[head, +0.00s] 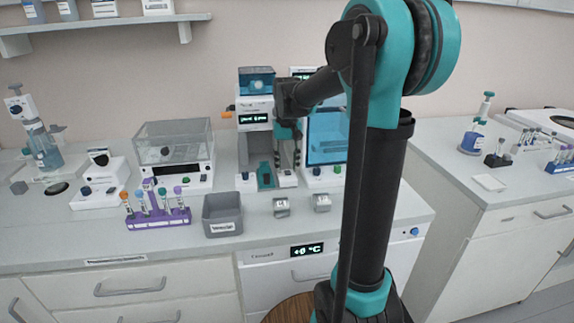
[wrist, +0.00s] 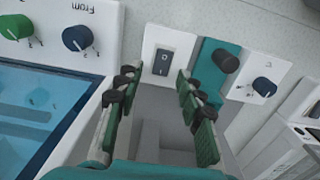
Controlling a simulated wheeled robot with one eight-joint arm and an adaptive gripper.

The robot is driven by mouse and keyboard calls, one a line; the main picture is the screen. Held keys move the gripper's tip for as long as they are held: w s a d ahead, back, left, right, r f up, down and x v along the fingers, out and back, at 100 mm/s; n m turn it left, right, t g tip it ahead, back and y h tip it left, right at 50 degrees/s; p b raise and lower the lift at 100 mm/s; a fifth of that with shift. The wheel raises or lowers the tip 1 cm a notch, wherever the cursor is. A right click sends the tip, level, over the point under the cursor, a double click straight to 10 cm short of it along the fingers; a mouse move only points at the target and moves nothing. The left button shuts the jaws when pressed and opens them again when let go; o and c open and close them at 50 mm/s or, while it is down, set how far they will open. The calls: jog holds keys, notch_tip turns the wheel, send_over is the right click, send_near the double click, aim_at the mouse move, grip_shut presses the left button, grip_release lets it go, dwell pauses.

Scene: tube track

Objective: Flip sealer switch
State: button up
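The sealer (head: 255,118) is a white upright machine with a small display, standing at the back of the bench. Its black rocker switch (wrist: 162,62) sits on a white plate in the wrist view, marked with a line and a circle. I cannot tell which way it is tipped. The white switch base (head: 287,179) shows small in the head view. My gripper (wrist: 157,85) is open and empty, its two green-padded fingers spread either side of the switch in the picture. They look apart from it.
A teal part with a dark knob (wrist: 226,61) is just right of the switch in the wrist view, with a blue knob (wrist: 264,87) beyond. A blue-screened device (head: 326,135) stands close beside the sealer. A grey bin (head: 222,214) and purple tube rack (head: 158,218) stand left.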

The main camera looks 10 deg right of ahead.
jog(key=shift+f, duration=0.1)
jog(key=shift+c, duration=0.6)
grip_shut()
